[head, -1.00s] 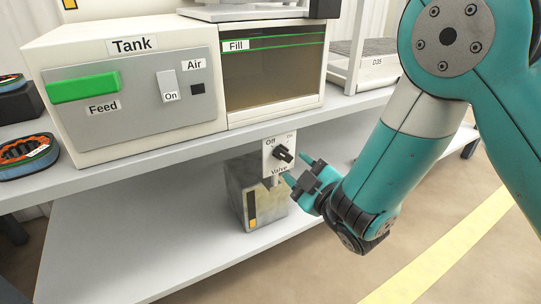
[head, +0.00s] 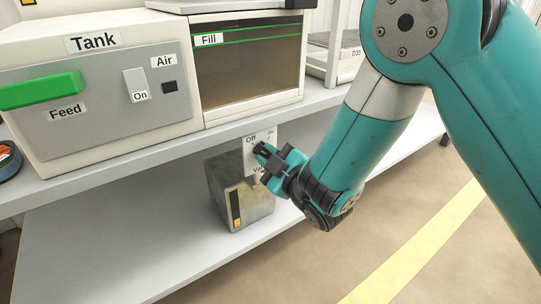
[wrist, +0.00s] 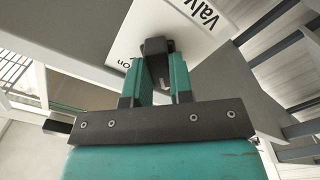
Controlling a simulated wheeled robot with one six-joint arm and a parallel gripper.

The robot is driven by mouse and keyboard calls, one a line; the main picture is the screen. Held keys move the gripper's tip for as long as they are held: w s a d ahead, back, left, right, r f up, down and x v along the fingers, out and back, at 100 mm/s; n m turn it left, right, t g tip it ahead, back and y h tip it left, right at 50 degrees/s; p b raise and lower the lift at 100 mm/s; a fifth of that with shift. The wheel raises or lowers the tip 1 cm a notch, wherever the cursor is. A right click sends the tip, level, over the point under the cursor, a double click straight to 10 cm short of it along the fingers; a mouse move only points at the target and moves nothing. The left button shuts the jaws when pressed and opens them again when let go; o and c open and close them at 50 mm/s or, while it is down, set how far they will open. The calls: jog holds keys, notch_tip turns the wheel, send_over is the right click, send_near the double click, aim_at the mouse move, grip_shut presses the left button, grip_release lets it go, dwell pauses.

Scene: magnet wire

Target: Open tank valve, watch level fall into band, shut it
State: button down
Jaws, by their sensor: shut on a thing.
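The white valve plate (head: 248,157) with Off and On marks is under the shelf edge, below the tank (head: 110,130). My gripper (head: 267,156) is at the plate and covers most of it in the head view. In the wrist view my gripper (wrist: 156,76) is shut on the dark valve knob (wrist: 157,47), which sits between the two teal fingers. The knob's pointing direction is hidden. The Fill window (head: 250,75) is brown and dark, with two green lines near its top. I cannot clearly tell where the liquid level stands.
A metal box (head: 222,185) stands on the lower shelf (head: 130,255) behind the valve. A yellow line marks the floor at right.

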jog(key=shift+m, duration=0.3)
jog(key=m+p, duration=0.3)
jog(key=m, duration=0.1)
jog(key=shift+r, duration=0.1)
jog(key=shift+m+p, duration=0.7)
jog(key=shift+m, duration=0.3)
jog(key=c, duration=1)
grip_release()
